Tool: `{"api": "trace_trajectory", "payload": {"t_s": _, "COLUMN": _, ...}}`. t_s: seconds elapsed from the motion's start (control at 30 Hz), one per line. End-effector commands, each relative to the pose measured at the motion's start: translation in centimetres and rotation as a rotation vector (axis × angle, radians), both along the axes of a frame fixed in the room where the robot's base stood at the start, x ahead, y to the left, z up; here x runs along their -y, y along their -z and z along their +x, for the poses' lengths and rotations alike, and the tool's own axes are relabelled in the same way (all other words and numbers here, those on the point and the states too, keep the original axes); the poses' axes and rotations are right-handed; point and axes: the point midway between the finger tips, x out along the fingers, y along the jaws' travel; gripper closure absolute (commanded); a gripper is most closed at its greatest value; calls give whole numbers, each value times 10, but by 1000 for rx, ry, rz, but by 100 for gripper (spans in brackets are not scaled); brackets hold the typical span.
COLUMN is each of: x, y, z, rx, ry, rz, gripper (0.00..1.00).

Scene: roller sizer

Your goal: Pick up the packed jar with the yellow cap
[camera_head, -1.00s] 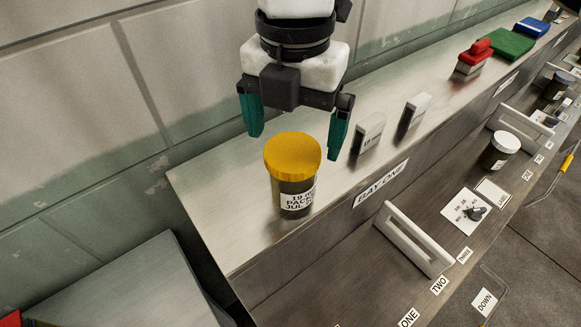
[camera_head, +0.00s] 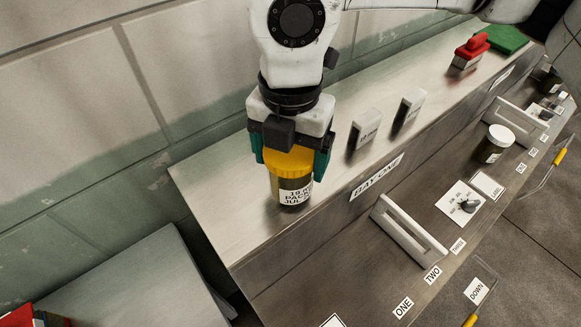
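The packed jar (camera_head: 292,190) has a dark body, a white label and a yellow cap (camera_head: 289,160). It stands upright on the metal shelf, near the shelf's left end. My gripper (camera_head: 290,165) is lowered over the cap from above. One teal finger is at the cap's left side and the other at its right side. The fingers look close to or touching the cap, but I cannot tell whether they grip it. The top of the cap is hidden under my gripper.
Two small grey blocks (camera_head: 366,129) stand on the shelf to the right of the jar. A red-handled stamp (camera_head: 468,52) and a green pad (camera_head: 505,40) are farther back. A white-capped jar (camera_head: 494,143) and a white handle frame (camera_head: 408,231) are on the lower deck.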

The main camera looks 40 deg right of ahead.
Motion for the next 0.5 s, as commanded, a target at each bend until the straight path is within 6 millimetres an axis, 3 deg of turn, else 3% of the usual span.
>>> {"api": "trace_trajectory", "payload": {"t_s": 0.5, "x": 0, "y": -1, "z": 0, "rx": 1, "ry": 0, "rz": 1, "gripper": 62}}
